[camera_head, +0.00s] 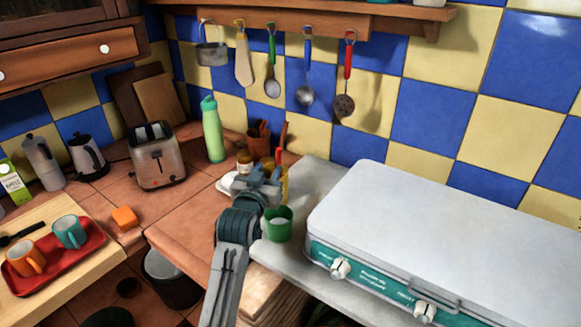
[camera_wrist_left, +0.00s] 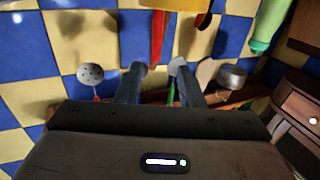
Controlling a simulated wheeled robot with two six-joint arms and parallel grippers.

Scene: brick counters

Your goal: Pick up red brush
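A thin red thing (camera_head: 279,155), which looks like the red brush, stands upright beside a brown pot at the back of the counter. Its lower part is hidden behind my left gripper and nearby items. In the left wrist view, which is upside down, the red brush (camera_wrist_left: 158,35) points down toward the gap between the fingers. My left gripper (camera_head: 262,176) is just in front of it in the head view. Its fingers (camera_wrist_left: 157,68) are apart with nothing seen between them, and I cannot tell whether they touch the brush. My right gripper is not in view.
A green cup (camera_head: 279,224) stands close to my left wrist. The brown pot (camera_head: 258,140) and a small jar (camera_head: 244,162) crowd the gripper. A green bottle (camera_head: 212,130) stands left, a white-lidded stove (camera_head: 430,220) right. Utensils hang behind, including a red-handled skimmer (camera_head: 346,75).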

